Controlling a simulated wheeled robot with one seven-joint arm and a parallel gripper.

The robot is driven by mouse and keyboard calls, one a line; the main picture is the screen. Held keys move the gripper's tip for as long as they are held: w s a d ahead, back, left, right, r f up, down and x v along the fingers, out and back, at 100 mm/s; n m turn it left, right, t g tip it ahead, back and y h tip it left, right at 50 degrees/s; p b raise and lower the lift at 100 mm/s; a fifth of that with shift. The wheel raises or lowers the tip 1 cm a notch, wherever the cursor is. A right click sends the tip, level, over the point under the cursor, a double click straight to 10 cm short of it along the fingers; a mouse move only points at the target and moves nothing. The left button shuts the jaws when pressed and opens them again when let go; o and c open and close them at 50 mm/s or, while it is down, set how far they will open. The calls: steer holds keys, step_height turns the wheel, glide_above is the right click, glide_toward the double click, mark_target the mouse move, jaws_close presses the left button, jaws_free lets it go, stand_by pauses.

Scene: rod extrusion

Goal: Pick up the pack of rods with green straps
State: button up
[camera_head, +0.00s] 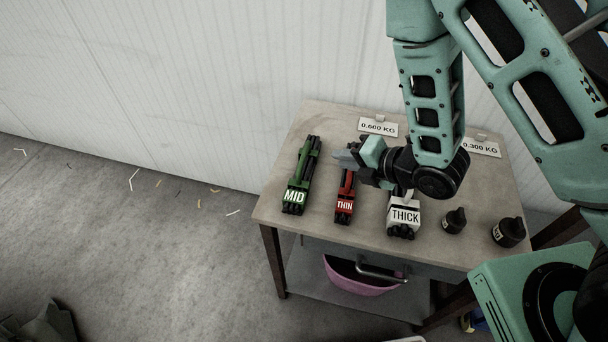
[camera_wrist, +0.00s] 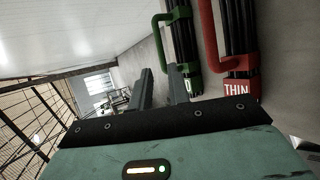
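The pack of dark rods with green straps (camera_head: 306,168), labelled MID, lies at the left side of the table. It has a green handle, and in the wrist view the pack (camera_wrist: 187,52) shows just beyond the right finger. My gripper (camera_head: 345,156) hangs above the table to the right of this pack, over the far part of the red-strapped pack. In the wrist view my gripper (camera_wrist: 163,90) has its fingers apart, with nothing seen between them. The gripper hides part of the red pack in the head view.
The red pack labelled THIN (camera_head: 344,205) and the white pack labelled THICK (camera_head: 404,217) lie to the right on the table (camera_head: 320,122). Two black weights (camera_head: 454,221) (camera_head: 508,232) stand at the right. Weight cards (camera_head: 378,127) stand at the back. A pink bin (camera_head: 358,279) sits below.

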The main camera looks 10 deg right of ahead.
steer(key=shift+b+x, duration=1.55)
steer(key=shift+b, duration=1.8)
steer(key=p, duration=0.1)
glide_toward(299, 156)
steer(key=a, duration=0.1)
steer(key=a+r, duration=0.1)
steer(key=shift+w+a, duration=0.15)
steer(key=shift+a, duration=0.2)
steer(key=shift+p+x, duration=0.8)
steer(key=shift+x, duration=1.8)
steer(key=shift+a, duration=0.1)
jaws_close()
